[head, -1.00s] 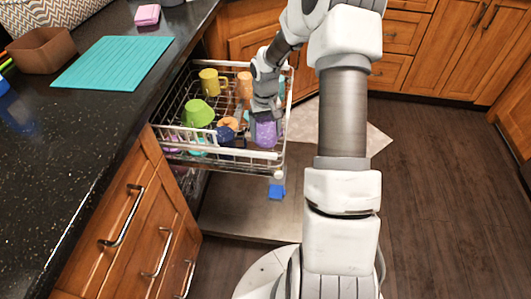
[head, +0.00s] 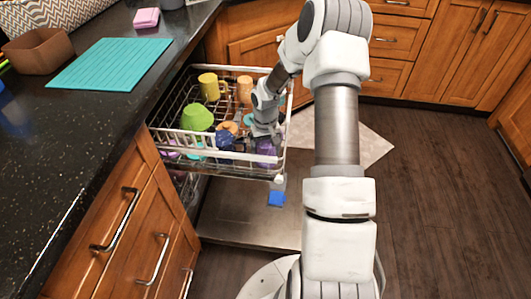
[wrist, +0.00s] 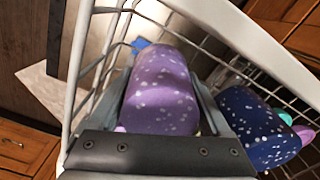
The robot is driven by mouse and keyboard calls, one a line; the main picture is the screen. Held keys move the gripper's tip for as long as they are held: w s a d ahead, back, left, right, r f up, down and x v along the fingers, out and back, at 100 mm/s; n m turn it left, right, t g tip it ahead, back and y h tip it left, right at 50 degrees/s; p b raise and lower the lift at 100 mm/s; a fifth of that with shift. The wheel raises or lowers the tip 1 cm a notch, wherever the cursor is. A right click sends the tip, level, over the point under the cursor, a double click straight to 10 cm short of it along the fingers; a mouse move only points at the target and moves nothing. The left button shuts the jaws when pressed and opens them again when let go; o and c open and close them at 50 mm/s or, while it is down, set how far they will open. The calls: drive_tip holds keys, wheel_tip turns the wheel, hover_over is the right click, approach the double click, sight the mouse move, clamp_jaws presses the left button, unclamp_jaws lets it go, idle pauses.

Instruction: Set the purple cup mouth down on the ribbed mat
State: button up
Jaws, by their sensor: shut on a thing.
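The purple cup (wrist: 160,92) has pale speckles and lies between the fingers of my gripper (wrist: 165,112) in the wrist view. In the head view the purple cup (head: 266,152) is at the front right corner of the dishwasher rack, partly behind the rack rail and my gripper (head: 264,135). My gripper is shut on it. The cup's mouth cannot be made out. The teal ribbed mat (head: 112,62) lies flat and bare on the dark counter at the left.
The pulled-out wire rack (head: 220,157) holds a yellow mug (head: 211,86), a green bowl (head: 197,117), an orange cup (head: 244,88) and a dark blue speckled cup (wrist: 255,125) close beside the purple one. A brown box (head: 38,50) and pink sponge (head: 146,18) stand near the mat.

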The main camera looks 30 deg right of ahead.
drive_tip(key=o, duration=1.3)
wheel_tip(320, 180, up, 12)
drive_tip(key=p, duration=0.4)
drive_tip(key=shift+r, duration=0.1)
drive_tip(key=shift+r, duration=0.1)
